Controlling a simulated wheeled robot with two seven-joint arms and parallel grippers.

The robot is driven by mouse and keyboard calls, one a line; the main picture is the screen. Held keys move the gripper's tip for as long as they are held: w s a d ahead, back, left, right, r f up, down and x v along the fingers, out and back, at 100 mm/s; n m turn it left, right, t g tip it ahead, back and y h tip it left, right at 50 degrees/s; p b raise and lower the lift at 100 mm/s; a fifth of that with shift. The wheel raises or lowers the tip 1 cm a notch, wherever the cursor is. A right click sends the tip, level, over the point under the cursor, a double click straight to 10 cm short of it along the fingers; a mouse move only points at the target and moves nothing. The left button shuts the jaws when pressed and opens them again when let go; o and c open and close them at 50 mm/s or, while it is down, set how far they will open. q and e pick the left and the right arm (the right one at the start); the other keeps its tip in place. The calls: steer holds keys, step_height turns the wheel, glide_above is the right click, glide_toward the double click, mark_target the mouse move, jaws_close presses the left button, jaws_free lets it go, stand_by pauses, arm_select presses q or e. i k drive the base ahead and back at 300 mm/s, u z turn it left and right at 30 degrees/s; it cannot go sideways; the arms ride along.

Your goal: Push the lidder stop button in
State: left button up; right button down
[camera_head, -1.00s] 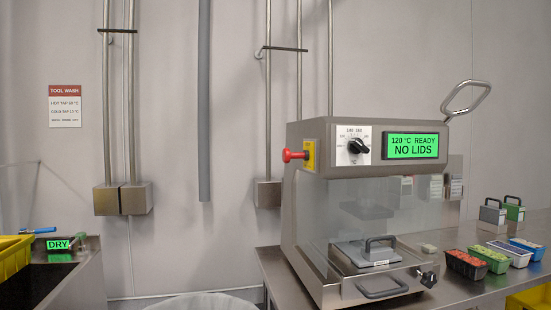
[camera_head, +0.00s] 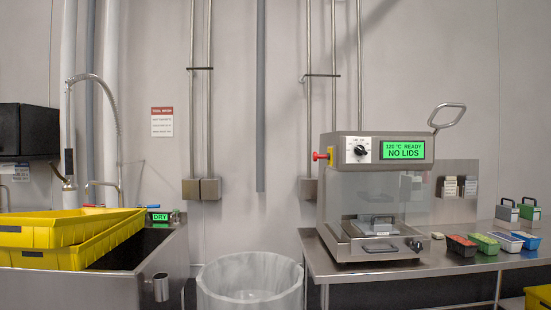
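The lidder (camera_head: 345,180) is a steel machine with a clear front, standing on a steel table to the right of centre. Its red stop button (camera_head: 319,156) sticks out from the upper left side on a yellow plate. A dial (camera_head: 359,150) and a green screen (camera_head: 403,150) reading "120 °C READY NO LIDS" are on its front. A raised handle (camera_head: 447,117) stands at its upper right. Neither of my grippers shows in the head view.
The steel table (camera_head: 320,259) also holds several small filled trays (camera_head: 462,245) at the right. A whitish round bin (camera_head: 250,282) stands left of the table. Yellow crates (camera_head: 60,229) rest on a sink (camera_head: 160,262) at the left, beside a tall hose tap (camera_head: 117,112).

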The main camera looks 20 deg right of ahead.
mark_target(315, 156)
steer(key=u, duration=0.55)
steer(key=i, duration=1.6)
steer(key=z, duration=1.05)
steer(key=i, duration=0.75)
steer(key=z, duration=0.75)
